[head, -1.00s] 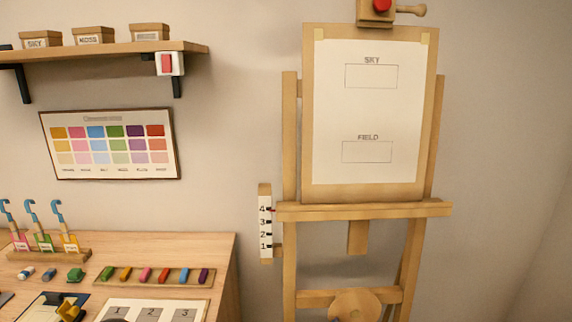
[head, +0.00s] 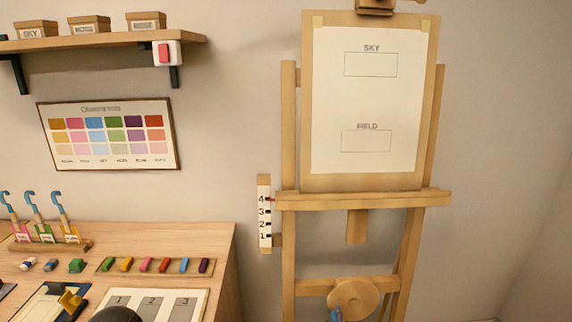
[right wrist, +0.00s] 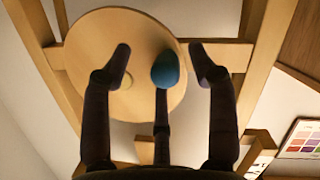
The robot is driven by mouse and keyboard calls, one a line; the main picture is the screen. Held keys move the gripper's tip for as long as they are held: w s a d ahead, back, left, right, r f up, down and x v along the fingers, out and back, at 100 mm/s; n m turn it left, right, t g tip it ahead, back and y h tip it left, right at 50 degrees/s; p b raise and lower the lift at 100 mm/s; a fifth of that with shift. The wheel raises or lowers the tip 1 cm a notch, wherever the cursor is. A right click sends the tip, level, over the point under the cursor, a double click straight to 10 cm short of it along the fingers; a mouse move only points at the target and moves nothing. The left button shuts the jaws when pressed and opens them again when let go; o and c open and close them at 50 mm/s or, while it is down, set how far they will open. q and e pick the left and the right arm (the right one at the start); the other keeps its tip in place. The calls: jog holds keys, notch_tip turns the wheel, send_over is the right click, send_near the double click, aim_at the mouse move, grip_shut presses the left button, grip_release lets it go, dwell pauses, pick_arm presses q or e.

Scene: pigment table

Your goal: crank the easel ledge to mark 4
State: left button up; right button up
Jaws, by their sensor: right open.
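The easel ledge (head: 365,200) is a wooden bar below the board. Its left end, with a small red pointer, is level with mark 4 on the white scale (head: 264,222). The round wooden crank wheel (head: 352,299) is low on the easel and also shows in the right wrist view (right wrist: 98,50). Its blue knob (head: 337,315) is at the wheel's lower left in the head view. My right gripper (right wrist: 160,55) is open, with the blue knob (right wrist: 166,69) between its spread fingers; I cannot tell whether they touch it. My left gripper is out of view.
The desk (head: 215,243) at left holds a chalk tray (head: 113,266), hooked tools in a rack (head: 50,246) and a numbered card (head: 204,300). A dark rounded shape at the bottom edge is cut off. Wall and space right of the easel are clear.

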jog(key=s+p, duration=0.2)
jog(key=s, duration=0.5)
jog(key=shift+s+r, duration=0.3)
jog(key=shift+r, duration=0.15)
jog(key=shift+d, duration=0.1)
jog(key=s+a+f+m+g+y, duration=0.1)
jog(key=s+f+g, duration=0.3)
jog(key=s, duration=0.4)
jog(key=s+a+f+m+g+y+p, duration=0.1)
jog(key=s+a+f+m+g+y, duration=0.1)
jog(key=s+f, duration=0.5)
jog(key=s+a+f+m+g+y+p, duration=0.1)
jog(key=s+a+f+m+g+y, duration=0.1)
jog(key=s+f+g, duration=0.4)
jog(key=s+a+m+g, duration=0.1)
jog(key=s+m, duration=0.1)
jog(key=s, duration=0.3)
jog(key=shift+s+a+g, duration=0.2)
jog(key=shift+a+g, duration=0.1)
jog(key=shift+g, duration=0.1)
